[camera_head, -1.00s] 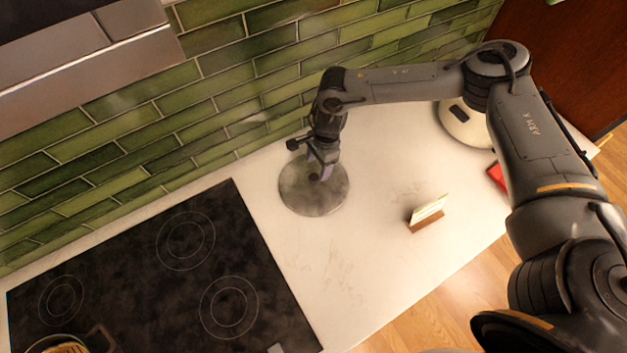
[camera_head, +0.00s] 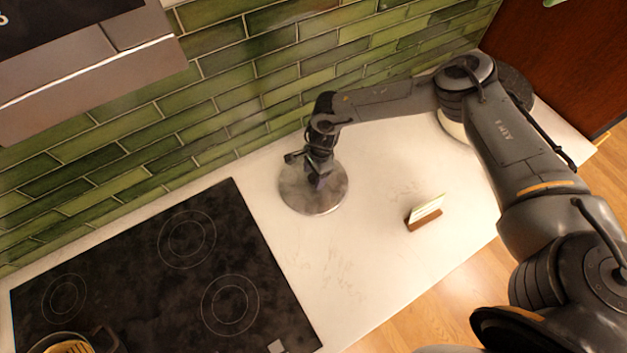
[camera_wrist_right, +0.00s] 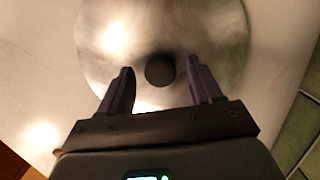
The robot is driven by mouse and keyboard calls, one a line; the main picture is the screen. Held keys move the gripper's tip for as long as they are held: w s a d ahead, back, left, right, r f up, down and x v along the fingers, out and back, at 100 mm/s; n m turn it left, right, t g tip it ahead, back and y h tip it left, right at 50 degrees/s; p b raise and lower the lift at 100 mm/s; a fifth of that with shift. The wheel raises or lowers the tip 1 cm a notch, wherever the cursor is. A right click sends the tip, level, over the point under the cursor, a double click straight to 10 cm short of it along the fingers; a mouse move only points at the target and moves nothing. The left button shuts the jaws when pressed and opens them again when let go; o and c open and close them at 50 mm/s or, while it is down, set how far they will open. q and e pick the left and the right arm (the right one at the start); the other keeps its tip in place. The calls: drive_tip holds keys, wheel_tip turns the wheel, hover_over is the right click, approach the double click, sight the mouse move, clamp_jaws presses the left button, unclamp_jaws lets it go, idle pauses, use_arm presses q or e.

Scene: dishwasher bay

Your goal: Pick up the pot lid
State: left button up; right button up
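The pot lid (camera_head: 325,198) is a round, shiny grey metal disc lying on the white counter, right of the cooktop. In the right wrist view the lid (camera_wrist_right: 200,35) fills the upper middle, with a dark round knob (camera_wrist_right: 160,70) at its centre. My right gripper (camera_head: 316,183) is over the lid. In the right wrist view my right gripper (camera_wrist_right: 158,80) is open, with one finger on each side of the knob and gaps between. Whether the fingers are down at knob height is hard to tell. My left gripper is not in view.
A black cooktop (camera_head: 130,265) lies to the left, with a pot (camera_head: 75,342) at its lower edge. A small holder with cards (camera_head: 426,212) stands on the counter to the right. A green tiled wall (camera_head: 250,75) rises close behind the lid. The counter (camera_head: 340,265) in front is clear.

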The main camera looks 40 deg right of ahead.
clamp_jaws()
drive_tip(key=shift+r, duration=0.15)
